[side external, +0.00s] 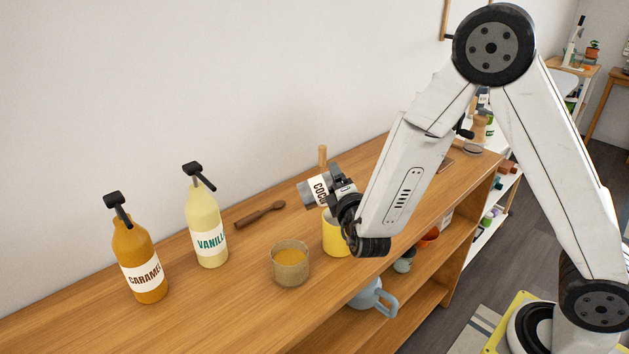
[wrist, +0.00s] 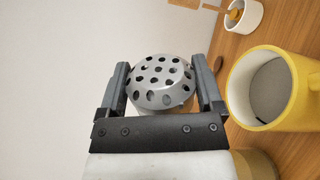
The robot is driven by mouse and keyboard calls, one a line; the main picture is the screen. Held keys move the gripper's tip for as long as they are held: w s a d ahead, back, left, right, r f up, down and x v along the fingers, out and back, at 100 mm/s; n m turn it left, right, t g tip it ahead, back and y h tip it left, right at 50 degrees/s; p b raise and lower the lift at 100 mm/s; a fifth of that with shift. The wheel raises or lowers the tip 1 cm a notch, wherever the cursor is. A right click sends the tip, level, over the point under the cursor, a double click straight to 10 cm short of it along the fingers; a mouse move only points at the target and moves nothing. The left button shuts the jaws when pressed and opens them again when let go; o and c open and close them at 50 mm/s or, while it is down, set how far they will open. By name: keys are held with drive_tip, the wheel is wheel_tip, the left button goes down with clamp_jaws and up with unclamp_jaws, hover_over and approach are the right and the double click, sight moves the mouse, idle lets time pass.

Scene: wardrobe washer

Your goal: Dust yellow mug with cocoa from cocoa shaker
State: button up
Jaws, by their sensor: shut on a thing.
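The yellow mug (side external: 335,238) stands upright on the wooden counter, partly hidden behind my gripper in the side external view. In the wrist view the yellow mug (wrist: 284,92) shows its open top, with a greyish inside. The cocoa shaker (side external: 315,190), with a white label and a grey perforated lid, is tilted onto its side in the air above the mug. My gripper (side external: 340,194) is shut on it. In the wrist view the cocoa shaker's lid (wrist: 160,80) sits between the two fingers of my gripper (wrist: 164,88), to the left of the mug.
A caramel bottle (side external: 139,258) and a vanilla bottle (side external: 206,229) stand at the left. A tan cup (side external: 290,264) with orange-brown contents stands left of the mug. A wooden spoon (side external: 259,215) lies behind it. The counter (side external: 240,320) is clear at its front left.

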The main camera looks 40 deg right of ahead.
drive_tip(key=m, duration=0.2)
drive_tip(key=f+m, duration=0.1)
drive_tip(key=m, duration=0.1)
drive_tip(key=shift+f, duration=0.2)
drive_tip(key=m, duration=0.2)
drive_tip(key=f+m, duration=0.1)
drive_tip(key=m, duration=0.1)
drive_tip(key=shift+f, duration=0.1)
drive_tip(key=shift+r, duration=0.95)
drive_tip(key=shift+f, duration=0.35)
drive_tip(key=shift+r, duration=0.1)
idle(0.4)
drive_tip(key=shift+r, duration=0.1)
drive_tip(key=shift+d+r+n, duration=0.1)
drive_tip(key=shift+r+n, duration=0.65)
drive_tip(key=shift+n, duration=0.65)
drive_tip(key=shift+r+n, duration=0.75)
drive_tip(key=shift+n, duration=0.65)
